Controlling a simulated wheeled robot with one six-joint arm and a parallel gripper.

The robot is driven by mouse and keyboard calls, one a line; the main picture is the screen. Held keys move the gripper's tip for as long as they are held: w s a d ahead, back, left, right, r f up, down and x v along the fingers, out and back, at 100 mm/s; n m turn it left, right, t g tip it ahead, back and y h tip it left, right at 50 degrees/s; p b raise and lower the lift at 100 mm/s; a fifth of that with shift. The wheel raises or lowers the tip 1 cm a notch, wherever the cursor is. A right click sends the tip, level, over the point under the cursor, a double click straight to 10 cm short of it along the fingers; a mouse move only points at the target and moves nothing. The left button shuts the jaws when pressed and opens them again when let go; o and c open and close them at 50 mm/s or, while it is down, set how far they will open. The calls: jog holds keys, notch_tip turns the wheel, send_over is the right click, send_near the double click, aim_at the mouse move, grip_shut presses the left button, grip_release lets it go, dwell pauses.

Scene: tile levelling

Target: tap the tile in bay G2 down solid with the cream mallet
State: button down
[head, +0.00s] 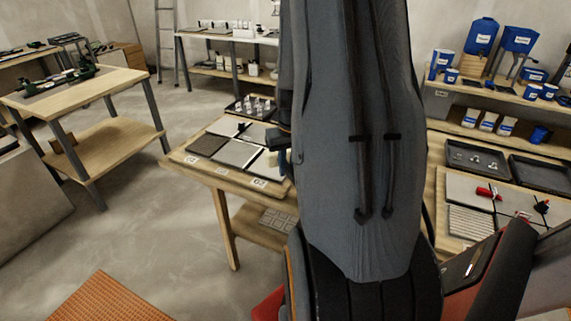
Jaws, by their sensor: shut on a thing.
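The worktable (180,160) in the middle holds a panel of tiles in bays. The front labels run left to right, with a plate reading G3 (260,183) at the right; the middle plate is small and hard to read. The middle front tile (238,153), which appears to be in bay G2, is light grey, between a dark tile (207,145) and a pale tile (266,165). I cannot tell its height. My arm covers the table's right part. My gripper is hidden behind it, and I see no cream mallet. A dark piece at the arm's left edge is unclear.
A black tray of small clear pieces (250,108) stands behind the tiles. Another bench (75,85) is at the left. Floor is clear between the left bench and worktable.

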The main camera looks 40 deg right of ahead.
notch_tip(320, 180, down, 5)
jog(key=b, duration=0.3)
jog(key=shift+r, duration=0.1)
notch_tip(320, 180, up, 5)
jog(key=p, duration=0.3)
jog(key=shift+p, duration=0.4)
jog(key=shift+f, duration=0.2)
notch_tip(320, 180, down, 6)
jog(key=b, duration=0.3)
jog(key=shift+r, duration=0.25)
notch_tip(320, 180, up, 6)
jog(key=p, duration=0.4)
jog(key=shift+f, duration=0.15)
jog(key=shift+f, duration=0.1)
